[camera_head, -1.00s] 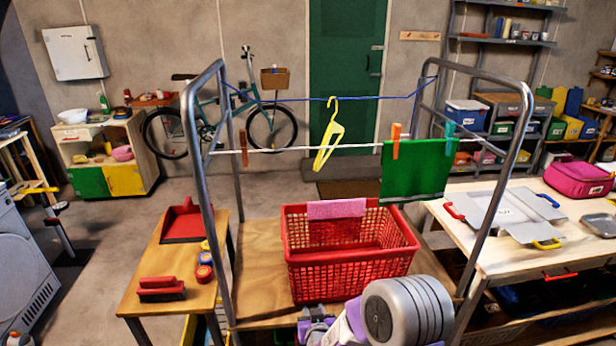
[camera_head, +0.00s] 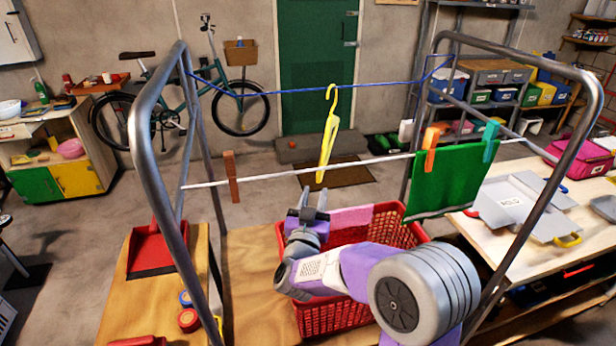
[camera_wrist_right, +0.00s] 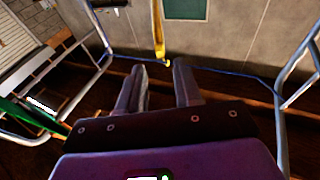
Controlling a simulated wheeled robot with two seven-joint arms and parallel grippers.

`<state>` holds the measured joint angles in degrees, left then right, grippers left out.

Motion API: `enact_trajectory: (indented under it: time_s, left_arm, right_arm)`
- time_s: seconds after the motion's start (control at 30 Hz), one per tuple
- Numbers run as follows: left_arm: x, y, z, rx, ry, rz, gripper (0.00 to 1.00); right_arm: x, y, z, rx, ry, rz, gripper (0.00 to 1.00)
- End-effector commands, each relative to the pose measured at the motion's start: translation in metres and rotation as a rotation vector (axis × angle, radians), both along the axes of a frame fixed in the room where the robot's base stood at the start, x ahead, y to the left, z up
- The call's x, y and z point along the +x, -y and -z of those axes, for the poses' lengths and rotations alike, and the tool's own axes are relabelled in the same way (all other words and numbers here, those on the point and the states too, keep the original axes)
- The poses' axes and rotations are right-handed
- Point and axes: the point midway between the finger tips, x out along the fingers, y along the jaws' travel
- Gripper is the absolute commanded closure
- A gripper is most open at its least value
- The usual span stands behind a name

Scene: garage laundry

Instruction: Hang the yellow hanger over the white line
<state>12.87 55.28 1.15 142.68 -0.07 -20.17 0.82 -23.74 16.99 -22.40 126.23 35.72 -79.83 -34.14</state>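The yellow hanger (camera_head: 328,140) hangs by its hook from the blue line (camera_head: 285,91), behind the white line (camera_head: 290,172). It shows nearly edge-on, its lower end reaching down to about the white line in the picture. My right gripper (camera_head: 314,190) is raised in front of the rack, empty, fingers apart, pointing up toward the hanger's lower end. In the right wrist view, the hanger (camera_wrist_right: 158,38) shows as a yellow strip beyond the open fingers (camera_wrist_right: 158,66), not between them. My left gripper is not in view.
A green cloth (camera_head: 450,180) is pegged on the white line at right, and a brown peg (camera_head: 231,176) sits at left. The grey metal frame (camera_head: 150,150) flanks the lines. A red basket (camera_head: 330,318) stands below my right arm. Between brown peg and cloth, the white line is bare.

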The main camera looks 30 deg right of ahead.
Motion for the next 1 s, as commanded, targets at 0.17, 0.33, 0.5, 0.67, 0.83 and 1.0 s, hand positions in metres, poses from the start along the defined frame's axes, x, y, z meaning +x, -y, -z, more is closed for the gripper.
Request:
enact_trajectory:
  time_s: [0.17,0.33,0.5,0.67,0.83,1.0]
  left_arm:
    - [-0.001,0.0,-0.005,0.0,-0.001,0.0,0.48]
    - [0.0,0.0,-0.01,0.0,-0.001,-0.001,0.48]
    - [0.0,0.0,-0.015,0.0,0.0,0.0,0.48]
    - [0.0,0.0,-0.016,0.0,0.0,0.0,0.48]
    - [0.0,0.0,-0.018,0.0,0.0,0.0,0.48]
    - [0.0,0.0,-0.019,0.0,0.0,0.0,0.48]
  right_arm:
    - [0.012,0.01,-0.003,-0.001,-0.002,0.002,0.66]
    - [0.027,0.022,-0.008,-0.001,-0.002,0.002,0.66]
    - [0.043,0.035,-0.012,-0.002,-0.003,0.001,0.66]
    - [0.057,0.047,-0.015,-0.001,-0.002,0.001,0.66]
    - [0.071,0.057,-0.019,0.0,-0.003,-0.001,0.66]
    - [0.079,0.063,-0.021,0.0,-0.002,-0.002,0.66]
